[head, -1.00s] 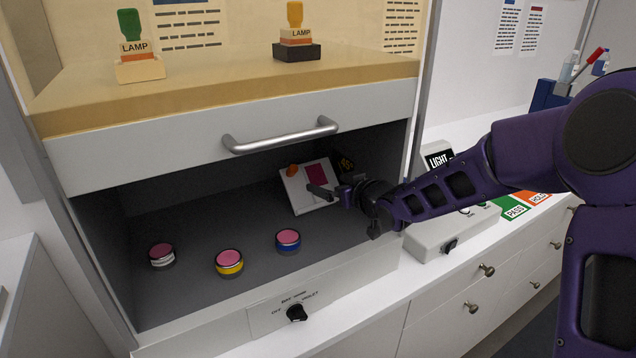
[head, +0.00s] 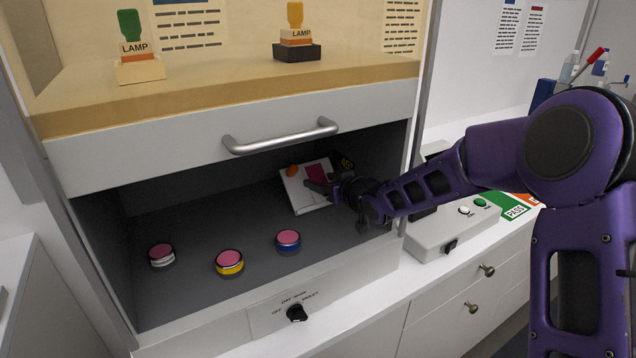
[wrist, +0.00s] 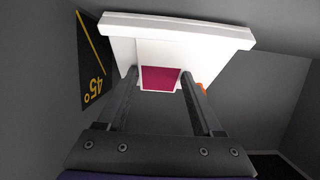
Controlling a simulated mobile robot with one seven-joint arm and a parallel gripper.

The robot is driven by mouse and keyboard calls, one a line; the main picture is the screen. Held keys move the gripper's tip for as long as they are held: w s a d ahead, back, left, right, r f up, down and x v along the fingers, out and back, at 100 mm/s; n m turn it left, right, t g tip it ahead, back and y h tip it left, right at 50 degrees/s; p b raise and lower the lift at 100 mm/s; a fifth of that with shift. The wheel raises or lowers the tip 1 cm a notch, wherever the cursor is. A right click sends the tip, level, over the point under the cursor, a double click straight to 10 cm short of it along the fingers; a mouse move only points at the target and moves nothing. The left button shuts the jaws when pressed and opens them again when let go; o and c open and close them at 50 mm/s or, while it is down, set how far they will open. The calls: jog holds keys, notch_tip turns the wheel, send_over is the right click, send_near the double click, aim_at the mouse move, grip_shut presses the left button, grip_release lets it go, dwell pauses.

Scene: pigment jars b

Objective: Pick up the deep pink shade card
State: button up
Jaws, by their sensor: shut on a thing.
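The deep pink shade card (wrist: 160,78) has a white border and a deep pink patch. It lies against a sloped white stand (head: 296,201) at the back right of the dark booth; the stand also fills the top of the wrist view (wrist: 215,36). My gripper (head: 318,187) is at the stand, in front of the card's lower part. In the wrist view my fingers (wrist: 159,80) are shut on the card's two side edges. The card still lies along the stand's face; I see no clear gap between them.
Three pink-topped jars stand on the booth floor: white (head: 162,255), yellow (head: 229,262) and blue (head: 288,240). A 45° plate (wrist: 93,70) is close by.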

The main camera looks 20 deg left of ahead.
jog(key=shift+s+a+r, duration=0.1)
jog(key=shift+s+r, duration=0.05)
jog(key=shift+r, duration=0.25)
notch_tip(320, 180, up, 6)
jog(key=s+a+b, duration=0.5)
jog(key=s+a, duration=0.7)
jog(key=s, duration=0.3)
jog(key=shift+a, duration=0.35)
jog(key=shift+r, duration=0.1)
